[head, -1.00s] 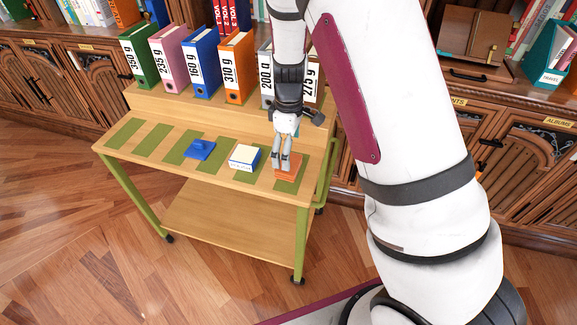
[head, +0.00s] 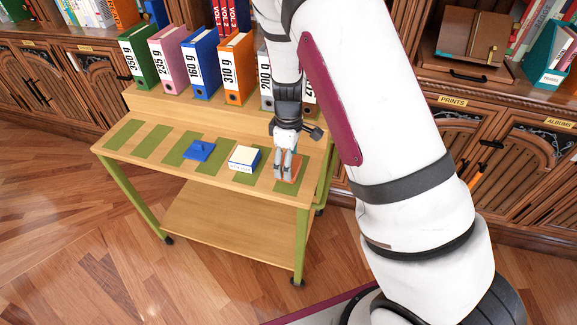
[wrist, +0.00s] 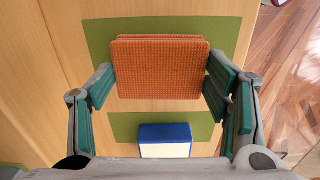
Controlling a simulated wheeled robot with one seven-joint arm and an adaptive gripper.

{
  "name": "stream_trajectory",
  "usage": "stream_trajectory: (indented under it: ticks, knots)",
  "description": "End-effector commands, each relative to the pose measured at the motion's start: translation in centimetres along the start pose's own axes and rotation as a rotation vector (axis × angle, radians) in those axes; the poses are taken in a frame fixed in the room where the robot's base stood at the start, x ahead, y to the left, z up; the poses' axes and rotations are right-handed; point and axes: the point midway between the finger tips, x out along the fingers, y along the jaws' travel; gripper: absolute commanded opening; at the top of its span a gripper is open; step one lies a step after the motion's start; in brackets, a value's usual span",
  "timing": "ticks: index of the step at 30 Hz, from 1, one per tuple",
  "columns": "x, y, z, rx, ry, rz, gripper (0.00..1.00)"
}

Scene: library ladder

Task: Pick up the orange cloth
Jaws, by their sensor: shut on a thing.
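The orange cloth (wrist: 160,68) is a folded, woven square lying over a green strip (wrist: 97,35) in the wrist view. In the head view the orange cloth (head: 297,167) is at the right end of the wooden cart's top, partly hidden by my fingers. My gripper (wrist: 161,88) is shut on the cloth, with one green finger pad at its left edge and one at its right edge. In the head view my gripper (head: 284,178) points down at the cloth. I cannot tell whether the cloth is clear of the cart top.
A blue and white block (head: 243,158) stands just left of the cloth, and a blue handled piece (head: 199,149) is farther left. Labelled binders (head: 238,68) line the raised back shelf of the cart (head: 150,96). The cart's left strips are bare.

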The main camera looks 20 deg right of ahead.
Motion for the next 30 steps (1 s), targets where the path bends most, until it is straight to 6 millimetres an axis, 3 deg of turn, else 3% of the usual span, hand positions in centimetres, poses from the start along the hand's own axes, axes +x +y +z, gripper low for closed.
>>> stream_trajectory:
  ticks: [8, 16, 30]
  knots:
    - [-0.6, 0.0, 0.0, -0.001, 0.001, 0.000, 0.51]
    - [-3.9, 0.1, 0.0, -0.001, 0.003, 0.003, 0.51]
    - [-4.7, -9.1, 6.8, 0.001, 0.001, -0.001, 0.51]
